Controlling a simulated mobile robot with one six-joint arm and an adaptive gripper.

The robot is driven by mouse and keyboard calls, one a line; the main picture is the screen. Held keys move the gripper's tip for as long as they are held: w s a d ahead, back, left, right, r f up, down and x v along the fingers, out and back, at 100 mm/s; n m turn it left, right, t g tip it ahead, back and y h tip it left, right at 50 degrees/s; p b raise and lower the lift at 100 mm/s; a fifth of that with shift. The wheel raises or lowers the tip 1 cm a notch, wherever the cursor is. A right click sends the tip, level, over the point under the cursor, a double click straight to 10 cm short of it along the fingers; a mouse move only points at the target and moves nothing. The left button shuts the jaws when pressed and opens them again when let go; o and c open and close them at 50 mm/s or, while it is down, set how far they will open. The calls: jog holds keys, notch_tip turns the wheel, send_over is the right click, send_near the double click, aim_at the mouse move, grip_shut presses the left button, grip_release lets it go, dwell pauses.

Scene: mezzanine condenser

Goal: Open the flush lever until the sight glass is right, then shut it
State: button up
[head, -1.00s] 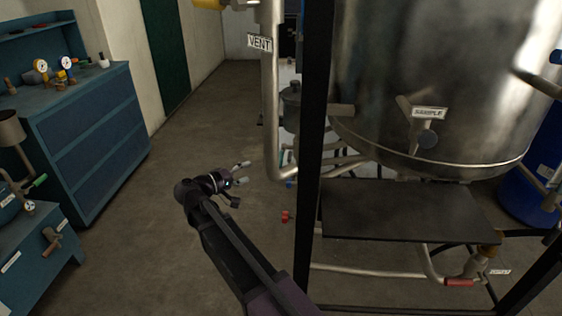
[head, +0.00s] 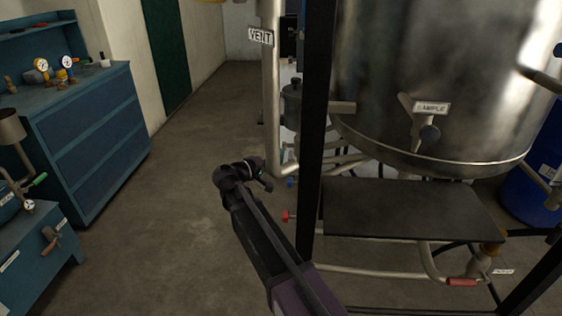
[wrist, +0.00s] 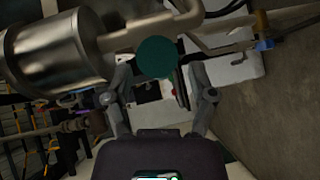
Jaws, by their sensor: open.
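My gripper (head: 262,174) is left of the black frame post in the head view, beside the lower end of the VENT pipe; its fingertips are hard to make out there. In the wrist view my gripper (wrist: 162,98) has its fingers spread apart, with nothing held between them. A teal round disc (wrist: 157,57) shows between and beyond the fingers; I cannot tell whether it is part of a lever. A red-handled valve lever (head: 462,282) sits low at the right under the tank, its tag unreadable. I cannot identify the flush lever or the sight glass.
A steel tank (head: 435,80) with a SAMPLE tag stands behind the black post (head: 313,130). A dark shelf (head: 400,210) is below it. A red knob (head: 288,216) sticks out left of the post. Blue cabinets (head: 95,130) stand at left. The floor between is clear.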

jog(key=shift+x, duration=1.2)
grip_shut()
